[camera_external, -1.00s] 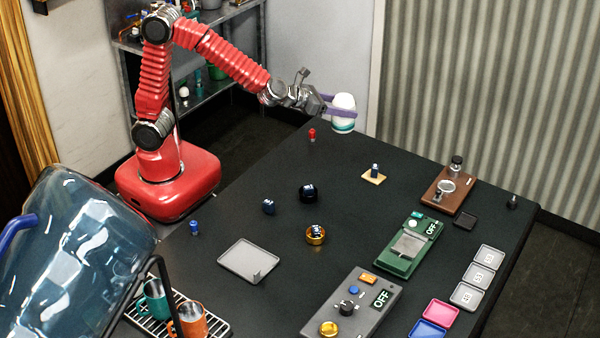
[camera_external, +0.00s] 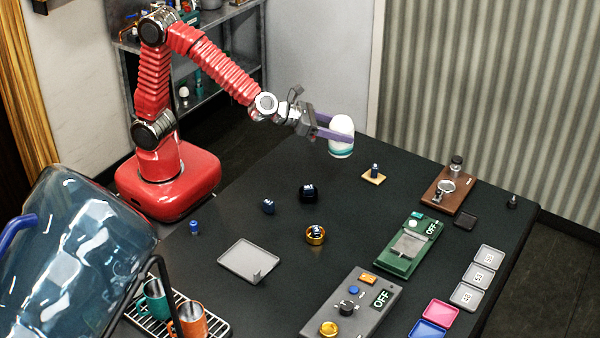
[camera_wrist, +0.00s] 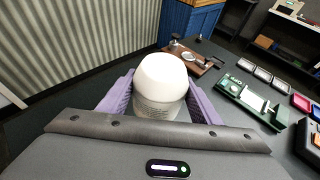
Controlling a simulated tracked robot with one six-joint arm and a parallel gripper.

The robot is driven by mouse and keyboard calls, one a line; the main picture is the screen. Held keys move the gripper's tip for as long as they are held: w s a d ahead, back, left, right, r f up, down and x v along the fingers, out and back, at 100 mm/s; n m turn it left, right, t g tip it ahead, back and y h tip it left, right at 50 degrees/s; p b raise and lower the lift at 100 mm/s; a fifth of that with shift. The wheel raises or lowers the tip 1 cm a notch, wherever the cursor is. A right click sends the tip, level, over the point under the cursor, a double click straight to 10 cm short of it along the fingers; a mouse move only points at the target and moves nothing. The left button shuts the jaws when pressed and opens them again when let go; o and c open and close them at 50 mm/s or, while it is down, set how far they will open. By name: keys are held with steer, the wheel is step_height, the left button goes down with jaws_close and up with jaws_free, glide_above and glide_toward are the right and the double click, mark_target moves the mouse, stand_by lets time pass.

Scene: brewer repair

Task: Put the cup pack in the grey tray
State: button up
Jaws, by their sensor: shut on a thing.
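The cup pack (camera_external: 341,139) is a white, round-topped cylinder with a teal band near its bottom. It is upright between the purple fingers of my gripper (camera_external: 336,127), near the far end of the dark table. The wrist view shows the white pack (camera_wrist: 160,82) with small print on its side, and a purple finger on each side of it; its bottom is hidden there. My gripper is shut on it. The grey tray (camera_external: 238,262) lies flat and empty on the table's near left part, well apart from the pack, with a small upright tab at its right corner.
A wooden block with a peg (camera_external: 374,176), a green device (camera_external: 408,252) and a grey control box (camera_external: 350,310) stand to the right. A rack with mugs (camera_external: 188,318) is at front left.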

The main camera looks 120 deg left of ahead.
steer(key=w+d+m+t+h, duration=0.2)
steer(key=w+d+h, duration=0.15)
steer(key=d, duration=1.05)
steer(key=s+d+m+h, duration=0.2)
steer(key=d, duration=1.4)
steer(key=s+d+m+t+h, duration=0.1)
steer(key=s+d+m+h, duration=0.1)
steer(key=d, duration=1.4)
steer(key=shift+r+m, duration=0.45)
steer(key=shift+m, duration=0.05)
step_height(320, 180, down, 6)
steer(key=shift+f, duration=0.15)
steer(key=shift+w, duration=0.1)
steer(key=shift+f, duration=1.85)
